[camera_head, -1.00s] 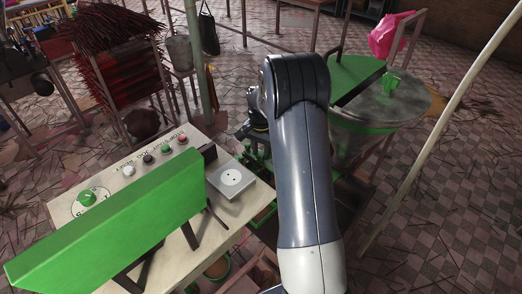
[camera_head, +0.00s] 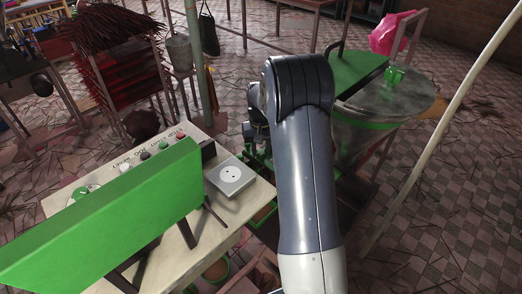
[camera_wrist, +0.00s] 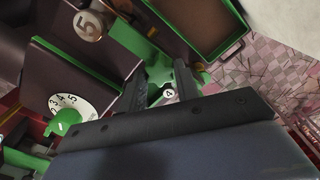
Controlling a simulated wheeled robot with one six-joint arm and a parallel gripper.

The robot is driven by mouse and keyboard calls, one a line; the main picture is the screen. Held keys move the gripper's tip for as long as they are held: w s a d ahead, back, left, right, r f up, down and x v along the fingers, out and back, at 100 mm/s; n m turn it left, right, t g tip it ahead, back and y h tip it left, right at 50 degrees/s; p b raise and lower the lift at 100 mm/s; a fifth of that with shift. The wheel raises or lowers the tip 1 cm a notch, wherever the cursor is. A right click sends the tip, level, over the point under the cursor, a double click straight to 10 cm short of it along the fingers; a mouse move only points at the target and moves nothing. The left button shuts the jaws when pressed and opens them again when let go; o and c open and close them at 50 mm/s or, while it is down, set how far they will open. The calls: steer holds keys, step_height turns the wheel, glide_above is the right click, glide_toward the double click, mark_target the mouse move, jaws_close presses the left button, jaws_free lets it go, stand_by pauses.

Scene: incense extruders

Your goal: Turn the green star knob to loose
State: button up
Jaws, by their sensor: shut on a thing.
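In the wrist view the green star knob (camera_wrist: 159,84) sits between the two dark fingers of my gripper (camera_wrist: 160,90), which is shut on it. Only parts of the knob show between the fingers. A small round label marked 4 (camera_wrist: 169,94) is beside it. In the head view my gripper (camera_head: 256,128) is mostly hidden behind my own arm, and the star knob cannot be made out there.
A numbered white dial with a green knob (camera_wrist: 66,122) is left of my gripper. A round disc marked 5 (camera_wrist: 88,26) is above it. A green slab (camera_head: 110,225) stands over the button panel (camera_head: 258,192). A lidded drum (camera_head: 405,100) stands to the right.

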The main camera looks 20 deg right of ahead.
mark_target(261, 152)
steer(key=n+b, duration=0.1)
steer(key=n, duration=0.9)
steer(key=shift+n, duration=2.4)
steer(key=o, duration=1)
steer(key=shift+r, duration=0.1)
step_height(261, 152, up, 11)
steer(key=shift+f+b, duration=0.15)
steer(key=shift+b, duration=0.5)
